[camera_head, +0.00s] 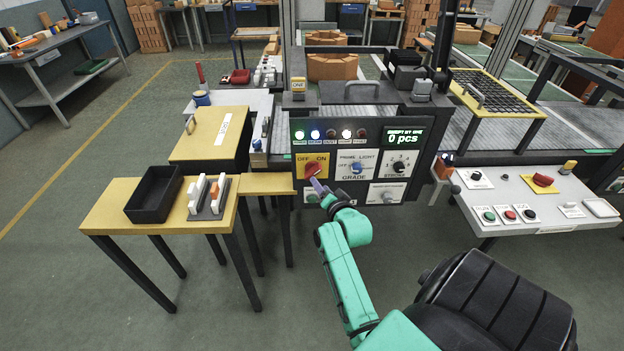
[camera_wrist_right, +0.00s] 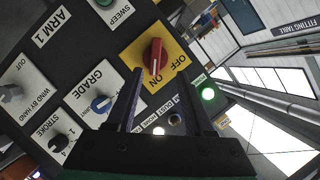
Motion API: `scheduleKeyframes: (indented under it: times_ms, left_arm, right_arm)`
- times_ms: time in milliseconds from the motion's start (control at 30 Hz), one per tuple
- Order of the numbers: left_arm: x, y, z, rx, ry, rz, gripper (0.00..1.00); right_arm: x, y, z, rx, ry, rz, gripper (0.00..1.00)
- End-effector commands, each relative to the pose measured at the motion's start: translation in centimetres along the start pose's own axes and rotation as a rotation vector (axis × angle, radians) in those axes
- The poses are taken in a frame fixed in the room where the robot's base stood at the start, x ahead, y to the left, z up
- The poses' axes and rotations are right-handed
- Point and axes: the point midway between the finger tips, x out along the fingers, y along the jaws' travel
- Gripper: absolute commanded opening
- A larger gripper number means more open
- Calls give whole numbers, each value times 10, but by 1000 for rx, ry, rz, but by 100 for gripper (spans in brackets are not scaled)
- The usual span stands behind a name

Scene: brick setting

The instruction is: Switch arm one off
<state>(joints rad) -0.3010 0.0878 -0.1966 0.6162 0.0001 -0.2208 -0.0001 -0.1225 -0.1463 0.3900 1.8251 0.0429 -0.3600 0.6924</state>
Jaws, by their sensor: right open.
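The red rotary switch (camera_head: 312,169) sits on a yellow OFF/ON plate on the dark control panel (camera_head: 338,132). The wrist view shows the red knob (camera_wrist_right: 153,56) close up, with the label ARM 1 (camera_wrist_right: 52,27) on the same panel. The knob looks tilted toward ON. My right gripper (camera_head: 319,187) is just in front of the switch at its lower side. In the wrist view, its two fingers (camera_wrist_right: 160,80) are apart, with the knob just beyond the tips; contact cannot be told. My left gripper is out of view.
Beside the switch are the blue GRADE knob (camera_head: 356,168) and black STROKE knob (camera_head: 398,167). Lit lamps (camera_head: 315,134) run above them. A yellow table (camera_head: 110,215) with a black bin (camera_head: 154,194) stands left. Another button console (camera_head: 530,200) stands right.

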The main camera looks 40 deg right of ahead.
Motion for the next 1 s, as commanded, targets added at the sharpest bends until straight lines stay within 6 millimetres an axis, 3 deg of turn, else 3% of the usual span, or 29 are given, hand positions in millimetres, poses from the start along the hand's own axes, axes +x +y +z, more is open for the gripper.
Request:
scheduleKeyframes:
  times_ms: [33,233,400,667,800,1000]
  left_arm:
    - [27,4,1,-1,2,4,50]
    - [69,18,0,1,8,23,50]
    - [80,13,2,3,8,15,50]
    - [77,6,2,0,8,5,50]
    - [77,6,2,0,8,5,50]
    - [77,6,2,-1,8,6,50]
  right_arm:
    - [19,9,8,-1,4,-4,52]
    - [66,8,7,-2,2,-2,52]
    - [83,3,3,-3,-1,0,52]
    - [84,0,1,-3,-2,1,52]
    - [84,0,1,-3,-2,1,0]
    - [84,1,2,-4,-3,2,0]
